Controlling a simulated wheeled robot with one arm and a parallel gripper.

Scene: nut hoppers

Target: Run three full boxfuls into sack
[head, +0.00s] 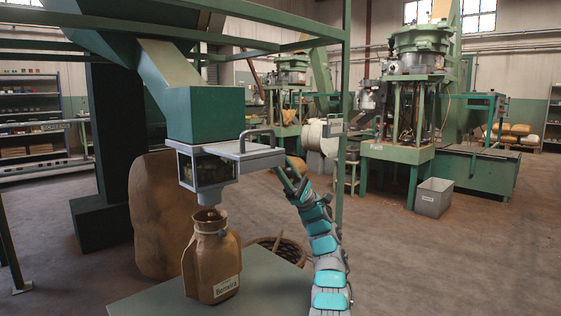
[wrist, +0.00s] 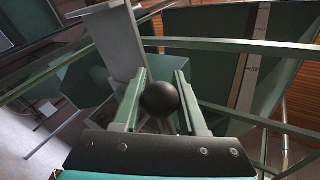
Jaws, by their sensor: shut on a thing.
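A green hopper (head: 204,117) ends in a grey measuring box (head: 183,168) with a clear window. Its inside looks dark, and I cannot tell how full it is. A grey slide plate with a handle (head: 258,138) sticks out to the right. The brown sack (head: 208,264), with a white label, stands upright below the box, its mouth under the outlet. My gripper (head: 288,178) is beside the slide plate's right end. In the wrist view its fingers are shut on a black ball knob (wrist: 160,98). The knob is hidden in the head view.
The sack stands on a grey-green table (head: 262,284). A large brown sack (head: 158,225) and a wicker basket (head: 285,247) are behind it. Green frame posts (head: 345,110) rise beside my arm. A grey bin (head: 433,197) stands on open floor at right.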

